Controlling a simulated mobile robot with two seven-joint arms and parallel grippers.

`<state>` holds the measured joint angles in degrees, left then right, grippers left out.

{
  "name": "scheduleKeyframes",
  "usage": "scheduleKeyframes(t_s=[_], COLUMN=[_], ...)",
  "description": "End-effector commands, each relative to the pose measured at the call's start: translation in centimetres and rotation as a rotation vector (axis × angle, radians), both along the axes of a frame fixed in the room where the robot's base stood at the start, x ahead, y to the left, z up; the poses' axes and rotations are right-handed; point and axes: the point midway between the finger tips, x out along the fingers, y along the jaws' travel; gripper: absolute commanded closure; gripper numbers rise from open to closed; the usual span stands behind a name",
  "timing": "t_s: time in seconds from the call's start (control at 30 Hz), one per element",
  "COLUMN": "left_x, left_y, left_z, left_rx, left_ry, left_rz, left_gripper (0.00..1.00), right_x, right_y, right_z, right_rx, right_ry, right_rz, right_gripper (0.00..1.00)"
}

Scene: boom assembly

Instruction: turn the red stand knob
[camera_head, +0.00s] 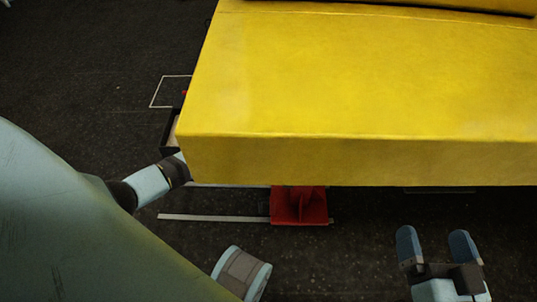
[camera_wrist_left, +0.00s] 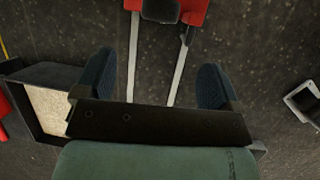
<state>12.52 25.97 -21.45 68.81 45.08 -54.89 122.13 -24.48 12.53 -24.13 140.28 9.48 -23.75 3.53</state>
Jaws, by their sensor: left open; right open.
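A red stand (camera_head: 299,206) stands on the floor below the yellow boom (camera_head: 360,75), its upper part hidden by the boom. In the left wrist view a red part with dark pieces (camera_wrist_left: 163,9) shows at the top edge; I cannot tell whether it includes the knob. My left gripper (camera_wrist_left: 155,78) is open and empty in that view, with the red part ahead of its fingers and apart from them. In the head view its fingers are hidden beneath the boom's left end. My right gripper (camera_head: 436,245) is open and empty at the lower right, in front of the boom.
Pale rails (camera_head: 212,217) run along the floor to the red stand. A dark box with a beige inside (camera_wrist_left: 38,98) lies left of my left gripper. A pale-framed object (camera_wrist_left: 303,103) is at its right. Dark floor is free around my right gripper.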

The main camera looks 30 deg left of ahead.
Motion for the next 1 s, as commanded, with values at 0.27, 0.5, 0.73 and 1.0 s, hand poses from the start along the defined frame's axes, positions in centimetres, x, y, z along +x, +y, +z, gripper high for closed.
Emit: scheduleKeyframes(t_s=[0.27,0.5,0.73,1.0], left_x=[1.3,2.9,3.8,4.1], left_y=[-1.2,-2.5,-3.4,-3.6], left_z=[-4.6,-9.3,-11.9,-12.5], left_rx=[-0.002,0.0,-0.001,0.0], left_ry=[0.001,-0.001,0.0,-0.001], left_rz=[0.002,0.001,0.002,0.001], left_gripper=[0.11,0.11,0.11,0.11], right_x=[0.3,1.8,2.7,3.0], right_y=[0.0,-0.9,-1.5,-1.7], right_z=[-3.4,-3.8,-3.1,-2.6], right_rx=[-0.058,-0.171,-0.248,-0.272], right_ry=[0.051,-0.108,-0.245,-0.289], right_rz=[0.026,0.017,0.002,-0.003], right_gripper=[0.02,0.02,0.02,0.02])
